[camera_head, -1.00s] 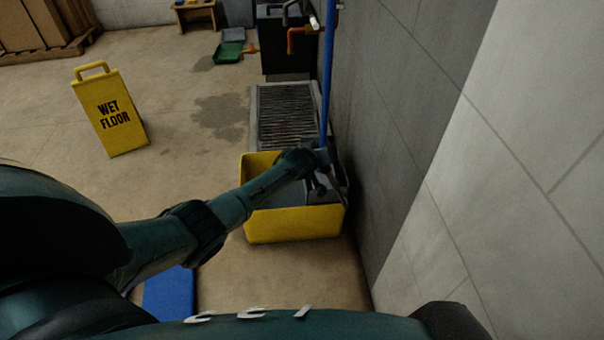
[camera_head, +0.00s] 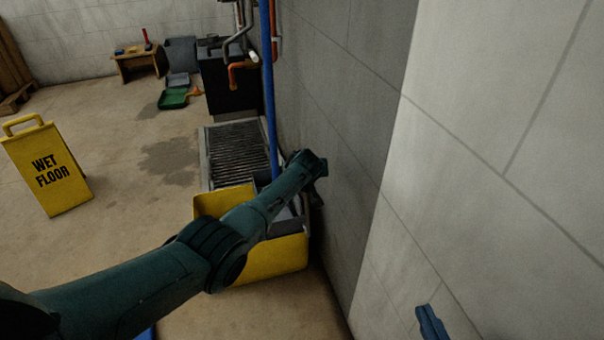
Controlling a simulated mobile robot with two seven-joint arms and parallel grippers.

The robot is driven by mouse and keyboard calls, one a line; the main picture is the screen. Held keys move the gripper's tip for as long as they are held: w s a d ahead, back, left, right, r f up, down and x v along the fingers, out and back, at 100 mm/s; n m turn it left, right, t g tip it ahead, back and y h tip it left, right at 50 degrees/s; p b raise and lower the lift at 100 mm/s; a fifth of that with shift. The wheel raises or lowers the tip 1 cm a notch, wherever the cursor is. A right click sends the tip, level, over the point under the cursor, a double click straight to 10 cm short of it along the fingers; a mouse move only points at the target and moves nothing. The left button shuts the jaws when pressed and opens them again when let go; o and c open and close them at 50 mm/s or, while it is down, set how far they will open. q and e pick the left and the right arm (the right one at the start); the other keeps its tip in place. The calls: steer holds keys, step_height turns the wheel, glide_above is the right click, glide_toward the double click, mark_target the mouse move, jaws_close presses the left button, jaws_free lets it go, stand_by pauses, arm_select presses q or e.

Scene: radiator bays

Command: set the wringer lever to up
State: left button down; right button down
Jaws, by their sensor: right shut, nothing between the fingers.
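The yellow mop bucket (camera_head: 268,264) stands on the floor against the wall. Its grey wringer (camera_head: 290,226) shows only in part behind my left arm. I cannot make out the wringer lever; the arm and wrist cover much of that side. My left gripper (camera_head: 317,194) is at the arm's far end, above the bucket's right side and close to the wall. Its fingers are mostly hidden behind the wrist, so I cannot tell their opening. My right gripper (camera_head: 431,322) shows at the bottom right, in front of the wall, shut and empty, well apart from the bucket.
The grey wall (camera_head: 345,100) closes off the right side. A blue pole (camera_head: 268,90) rises behind the bucket. A floor grate (camera_head: 238,150) lies beyond it. A yellow wet-floor sign (camera_head: 48,170) stands at left. Open floor lies between sign and bucket.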

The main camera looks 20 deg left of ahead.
arm_select(q)
steer(key=c, duration=1.1)
jaws_free()
steer(key=shift+s+r+p, duration=0.1)
steer(key=shift+r+p, duration=0.1)
steer(key=shift+p, duration=0.1)
steer(key=shift+s+d+r+p, duration=0.1)
steer(key=shift+s+r+p, duration=0.15)
steer(key=shift+p, duration=0.15)
steer(key=p+v, duration=0.6)
steer(key=v, duration=0.6)
steer(key=shift+p, duration=0.3)
arm_select(e)
step_height(320, 180, up, 5)
steer(key=s+d+m+g+h, duration=0.1)
steer(key=s+d+m, duration=0.1)
steer(key=shift+d+m+g+h, duration=0.25)
steer(key=shift+m+g+h, duration=0.05)
steer(key=shift+m, duration=0.1)
arm_select(q)
steer(key=shift+s+f, duration=0.1)
steer(key=shift+f, duration=0.05)
arm_select(e)
steer(key=shift+r, duration=0.1)
